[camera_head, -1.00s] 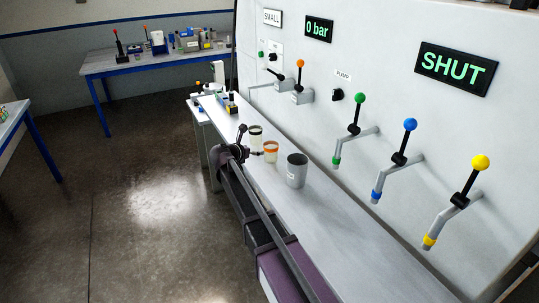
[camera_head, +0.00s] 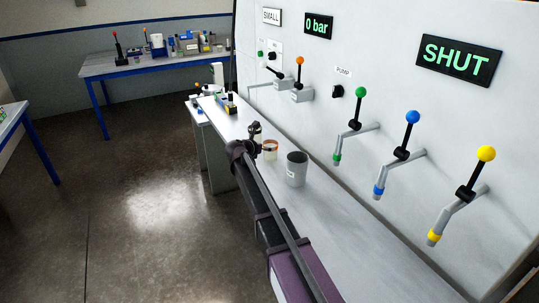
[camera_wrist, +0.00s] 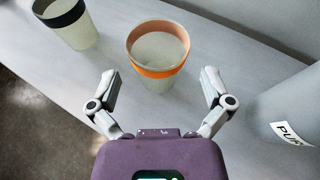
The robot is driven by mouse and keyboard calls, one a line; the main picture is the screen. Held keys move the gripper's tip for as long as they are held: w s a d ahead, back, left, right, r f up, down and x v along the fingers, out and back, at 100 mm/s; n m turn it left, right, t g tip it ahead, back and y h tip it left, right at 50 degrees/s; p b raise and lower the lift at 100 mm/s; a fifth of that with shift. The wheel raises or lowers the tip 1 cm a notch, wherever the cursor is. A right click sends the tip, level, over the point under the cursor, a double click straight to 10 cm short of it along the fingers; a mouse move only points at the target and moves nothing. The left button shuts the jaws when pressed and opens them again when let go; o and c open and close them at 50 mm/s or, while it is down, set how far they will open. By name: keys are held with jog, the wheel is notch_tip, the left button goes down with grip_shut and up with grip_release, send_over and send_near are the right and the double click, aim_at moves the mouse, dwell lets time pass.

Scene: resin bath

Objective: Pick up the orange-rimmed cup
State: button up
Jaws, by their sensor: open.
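The orange-rimmed cup (camera_wrist: 158,72) stands upright on the grey bench in the wrist view, just ahead of my gripper and roughly centred between its fingers. It is a pale cup with an orange band and looks empty inside. It also shows in the head view (camera_head: 270,150), near the middle of the bench. My gripper (camera_wrist: 159,84) is open, with one finger to each side and nothing between the fingertips but the view toward the cup. In the head view my gripper (camera_head: 254,147) is small and partly dark against the bench, beside the cup on its left.
A black-rimmed cup (camera_wrist: 68,24) stands left of the orange one. A grey container (camera_wrist: 292,105) with a label is close on the right, also seen in the head view (camera_head: 296,170). The bench (camera_head: 350,225) is clear toward the front. Levered taps line the wall.

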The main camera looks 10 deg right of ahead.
aim_at(274, 143)
jog(key=shift+b+x, duration=0.85)
jog(key=shift+x, duration=1.8)
jog(key=shift+r, duration=0.2)
jog(key=c, duration=0.7)
